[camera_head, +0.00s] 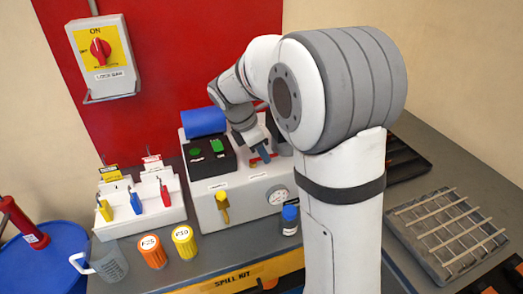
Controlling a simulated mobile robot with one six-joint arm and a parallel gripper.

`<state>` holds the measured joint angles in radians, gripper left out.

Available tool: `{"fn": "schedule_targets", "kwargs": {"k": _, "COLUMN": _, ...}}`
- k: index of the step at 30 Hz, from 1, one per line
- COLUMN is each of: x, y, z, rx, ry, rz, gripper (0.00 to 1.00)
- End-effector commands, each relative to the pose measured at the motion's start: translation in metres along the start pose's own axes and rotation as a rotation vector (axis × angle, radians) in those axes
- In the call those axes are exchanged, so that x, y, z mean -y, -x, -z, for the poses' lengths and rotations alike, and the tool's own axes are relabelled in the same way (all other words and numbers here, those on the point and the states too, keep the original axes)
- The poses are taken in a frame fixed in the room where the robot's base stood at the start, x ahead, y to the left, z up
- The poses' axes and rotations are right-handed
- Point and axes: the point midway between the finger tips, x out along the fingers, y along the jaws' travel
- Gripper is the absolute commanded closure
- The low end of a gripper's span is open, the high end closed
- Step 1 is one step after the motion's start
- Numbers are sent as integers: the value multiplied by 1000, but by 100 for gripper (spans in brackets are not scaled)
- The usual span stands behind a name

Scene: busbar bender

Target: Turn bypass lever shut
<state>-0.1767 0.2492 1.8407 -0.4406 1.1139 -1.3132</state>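A grey-white hydraulic unit (246,205) stands on the bench. A yellow lever (222,206) hangs down on its front, below a small label too small to read; I cannot tell if this is the bypass lever. A small red part (254,162) shows on top of the unit, partly hidden by my gripper. My gripper (262,153) points down over the top of the unit, close to the red part and apart from the yellow lever. Its finger opening and any contact are too small and hidden to tell.
A pressure gauge (278,195) is on the unit's front, and a blue-capped bottle (290,219) stands beside it. A black box with green buttons (208,155) sits on top. Orange (152,251) and yellow (185,241) cups and a clear jug (108,261) stand front left. My arm hides the middle right.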

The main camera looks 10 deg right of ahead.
Motion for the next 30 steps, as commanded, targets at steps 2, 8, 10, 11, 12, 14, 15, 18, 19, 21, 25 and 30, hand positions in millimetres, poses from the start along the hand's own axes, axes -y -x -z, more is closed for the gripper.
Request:
{"fn": "schedule_targets", "kwargs": {"k": 2, "x": 0, "y": -1, "z": 0, "rx": 0, "ry": 0, "rz": 0, "gripper": 67}}
{"fn": "schedule_targets", "kwargs": {"k": 8, "x": 0, "y": -1, "z": 0, "rx": 0, "ry": -1, "rz": -1, "gripper": 71}}
{"fn": "schedule_targets", "kwargs": {"k": 10, "x": 0, "y": -1, "z": 0, "rx": 0, "ry": -1, "rz": -1, "gripper": 76}}
{"fn": "schedule_targets", "kwargs": {"k": 11, "x": 0, "y": -1, "z": 0, "rx": 0, "ry": -1, "rz": -1, "gripper": 79}}
{"fn": "schedule_targets", "kwargs": {"k": 12, "x": 0, "y": 0, "z": 0, "rx": 0, "ry": -1, "rz": -1, "gripper": 82}}
{"fn": "schedule_targets", "kwargs": {"k": 14, "x": 0, "y": 0, "z": 0, "rx": 0, "ry": -1, "rz": -1, "gripper": 87}}
{"fn": "schedule_targets", "kwargs": {"k": 15, "x": 0, "y": 0, "z": 0, "rx": -1, "ry": -1, "rz": -1, "gripper": 90}}
{"fn": "schedule_targets", "kwargs": {"k": 18, "x": 0, "y": -1, "z": -1, "rx": 0, "ry": -2, "rz": 0, "gripper": 98}}
{"fn": "schedule_targets", "kwargs": {"k": 19, "x": 0, "y": -1, "z": -1, "rx": 0, "ry": -2, "rz": 0, "gripper": 100}}
{"fn": "schedule_targets", "kwargs": {"k": 21, "x": 0, "y": -1, "z": -1, "rx": 0, "ry": -2, "rz": 0, "gripper": 100}}
{"fn": "schedule_targets", "kwargs": {"k": 25, "x": 0, "y": -1, "z": -1, "rx": 0, "ry": -2, "rz": -1, "gripper": 100}}
{"fn": "schedule_targets", "kwargs": {"k": 30, "x": 0, "y": 0, "z": -1, "rx": 0, "ry": -2, "rz": -1, "gripper": 100}}
